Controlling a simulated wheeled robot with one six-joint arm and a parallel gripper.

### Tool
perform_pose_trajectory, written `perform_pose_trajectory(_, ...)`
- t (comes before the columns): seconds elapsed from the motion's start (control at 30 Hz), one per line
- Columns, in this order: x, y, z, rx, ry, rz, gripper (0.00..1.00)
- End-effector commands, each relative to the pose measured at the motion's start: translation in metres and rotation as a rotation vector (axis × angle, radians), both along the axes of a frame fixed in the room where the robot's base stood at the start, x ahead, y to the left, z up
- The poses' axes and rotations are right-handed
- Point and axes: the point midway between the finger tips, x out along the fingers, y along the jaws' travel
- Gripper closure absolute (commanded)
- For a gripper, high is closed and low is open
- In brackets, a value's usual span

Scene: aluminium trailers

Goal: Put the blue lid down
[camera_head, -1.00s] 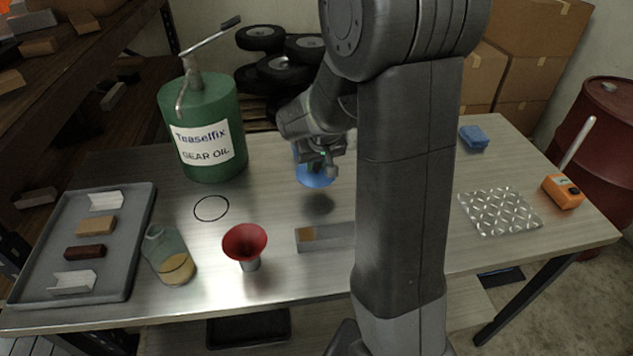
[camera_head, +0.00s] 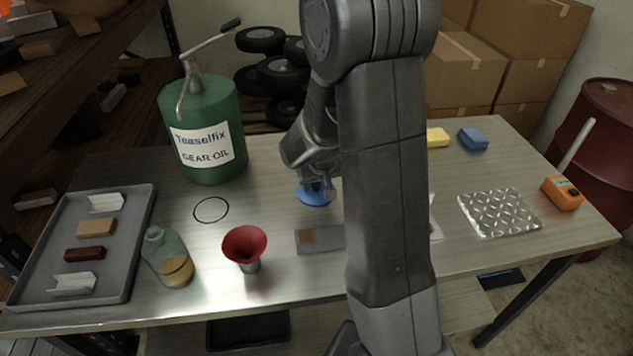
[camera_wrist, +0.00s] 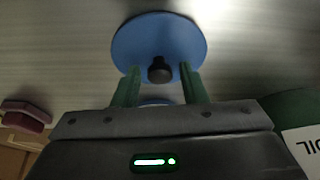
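The blue lid (camera_head: 314,197) is a round disc lying flat, apparently on the table (camera_head: 270,165), right of the green gear oil can. In the wrist view the lid (camera_wrist: 175,35) shows its black knob (camera_wrist: 159,70). My gripper (camera_head: 318,184) is right above the lid, pointing down. In the wrist view its two green fingers (camera_wrist: 159,80) stand apart on either side of the knob, with a visible gap to it. My arm hides part of the table behind the lid.
The green can (camera_head: 203,120) and a black ring (camera_head: 211,209) are to the left. A red funnel (camera_head: 245,243), a glass bottle (camera_head: 168,258) and a metal block (camera_head: 320,238) are nearer. A grey tray (camera_head: 125,265) and a patterned plate (camera_head: 500,212) lie at the sides.

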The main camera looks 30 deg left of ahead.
Motion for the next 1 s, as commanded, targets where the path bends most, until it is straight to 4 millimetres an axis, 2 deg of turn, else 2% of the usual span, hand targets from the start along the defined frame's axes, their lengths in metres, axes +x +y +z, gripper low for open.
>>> perform_pose_trajectory(0.3,0.0,0.0,0.001,0.0,0.0,0.0,0.56)
perform_pose_trajectory(0.47,-0.001,-0.001,0.009,0.002,-0.002,0.0,0.56)
perform_pose_trajectory(1.0,-0.024,-0.026,0.089,0.004,-0.002,0.0,0.56)
